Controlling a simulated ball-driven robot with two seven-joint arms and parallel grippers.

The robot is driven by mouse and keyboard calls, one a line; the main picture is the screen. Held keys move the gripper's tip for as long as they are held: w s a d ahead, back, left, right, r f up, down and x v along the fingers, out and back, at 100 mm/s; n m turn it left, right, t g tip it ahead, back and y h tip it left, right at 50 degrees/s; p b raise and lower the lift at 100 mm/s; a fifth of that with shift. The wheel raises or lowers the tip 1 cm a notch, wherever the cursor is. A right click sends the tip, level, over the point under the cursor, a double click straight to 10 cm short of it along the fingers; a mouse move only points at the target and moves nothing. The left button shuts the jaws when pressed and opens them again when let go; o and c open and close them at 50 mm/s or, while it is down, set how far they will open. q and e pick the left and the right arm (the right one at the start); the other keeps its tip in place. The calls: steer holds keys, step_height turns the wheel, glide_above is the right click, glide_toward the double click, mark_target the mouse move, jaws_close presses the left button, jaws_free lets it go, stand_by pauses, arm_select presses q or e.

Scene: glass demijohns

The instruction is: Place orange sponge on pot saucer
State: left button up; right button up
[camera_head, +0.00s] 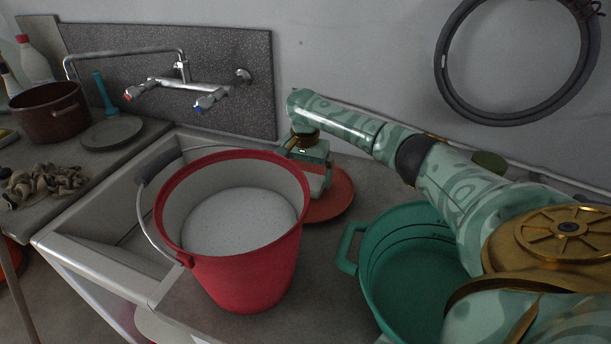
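A round terracotta-orange dish (340,197), which looks like the pot saucer, lies on the counter behind the red bucket; the bucket and my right gripper hide part of it. My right gripper (318,182) reaches in from the right and points down over this dish. Its fingertips are small and partly covered by the bucket's rim, so I cannot tell whether they are open or shut, or whether they hold anything. I cannot make out the orange sponge. My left gripper is not in view.
A red bucket (245,270) with pale contents stands in front of the dish. A green tub (405,275) stands under my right arm. A sink (110,245), tap (180,82), brown pot (48,115), grey plate (112,133) and crumpled cloth (42,186) are at left.

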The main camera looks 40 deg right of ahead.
step_height(320, 180, up, 12)
steer(key=p, duration=0.5)
steer(key=shift+a+f, duration=0.15)
steer(key=shift+f, duration=0.1)
